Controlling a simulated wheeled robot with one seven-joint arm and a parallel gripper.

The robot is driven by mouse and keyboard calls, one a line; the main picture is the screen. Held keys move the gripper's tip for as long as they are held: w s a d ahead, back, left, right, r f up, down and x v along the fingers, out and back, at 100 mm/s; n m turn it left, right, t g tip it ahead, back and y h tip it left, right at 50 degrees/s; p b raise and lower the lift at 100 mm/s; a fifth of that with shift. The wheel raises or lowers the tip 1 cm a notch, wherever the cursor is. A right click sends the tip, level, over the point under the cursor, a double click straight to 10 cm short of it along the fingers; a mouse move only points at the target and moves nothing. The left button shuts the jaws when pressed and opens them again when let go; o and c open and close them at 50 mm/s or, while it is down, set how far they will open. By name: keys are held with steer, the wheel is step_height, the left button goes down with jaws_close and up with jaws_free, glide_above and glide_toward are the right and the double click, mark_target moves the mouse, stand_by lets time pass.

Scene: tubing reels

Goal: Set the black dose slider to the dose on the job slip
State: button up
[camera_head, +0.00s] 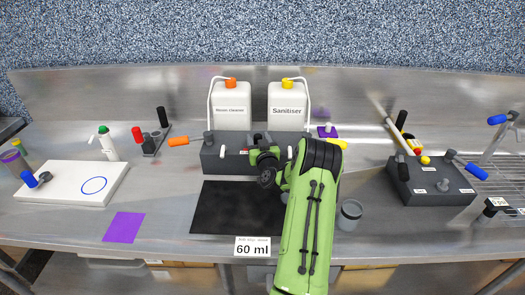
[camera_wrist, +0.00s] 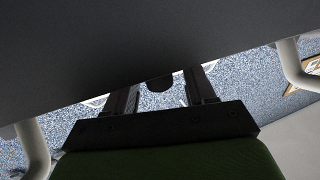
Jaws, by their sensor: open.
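The job slip (camera_head: 252,246) at the bench's front edge reads "60 ml". My gripper (camera_wrist: 160,92) is open in the wrist view, its two dark fingers pointing up under a large dark surface (camera_wrist: 150,40). A small dark rounded piece (camera_wrist: 159,84) shows between the fingers; I cannot tell whether it is the dose slider or whether they touch it. In the head view my green wrist is at the front of a dark grey block (camera_head: 212,160) below the two white bottles. My arm hides that block's right part, and I cannot make out the slider or its scale there.
The Sanitiser bottle (camera_head: 288,108) and another white bottle (camera_head: 232,106) stand behind the block. A black mat (camera_head: 225,210) lies in front. A grey cup (camera_head: 349,215) stands close right of my arm. Another dark block (camera_head: 435,190) with knobs is further right. A purple sheet (camera_head: 124,227) lies left.

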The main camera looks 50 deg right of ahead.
steer(key=b+v, duration=1)
steer(key=v, duration=0.4)
steer(key=shift+s+a, duration=0.25)
steer(key=shift+s, duration=0.05)
